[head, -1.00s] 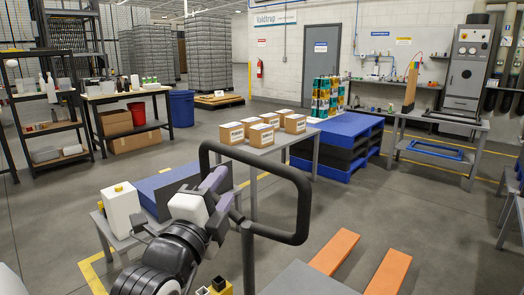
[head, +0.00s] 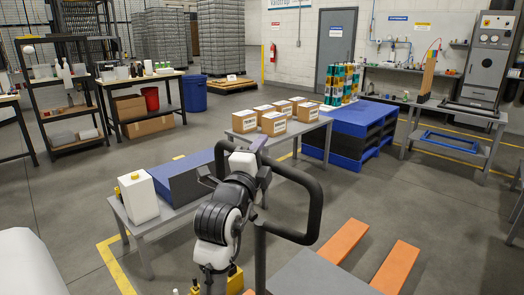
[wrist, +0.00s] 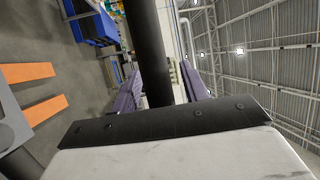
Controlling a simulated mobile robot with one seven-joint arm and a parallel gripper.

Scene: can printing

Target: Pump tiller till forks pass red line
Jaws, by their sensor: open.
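The tiller (head: 317,205) is a black loop handle on a dark post, in the middle of the head view. My gripper (head: 258,148) is at the upper left of the loop, with its purple fingers partly hidden by my arm. In the wrist view, my gripper (wrist: 160,75) is open and the black tiller bar (wrist: 152,35) passes between the fingers. I cannot tell whether they touch it. Two orange forks (head: 343,244) lie low, right of the post, before a grey deck (head: 315,276). I see no red line.
Behind are cartons (head: 273,123) on a table and a blue pallet stack (head: 350,125). Open floor lies right of the forks.

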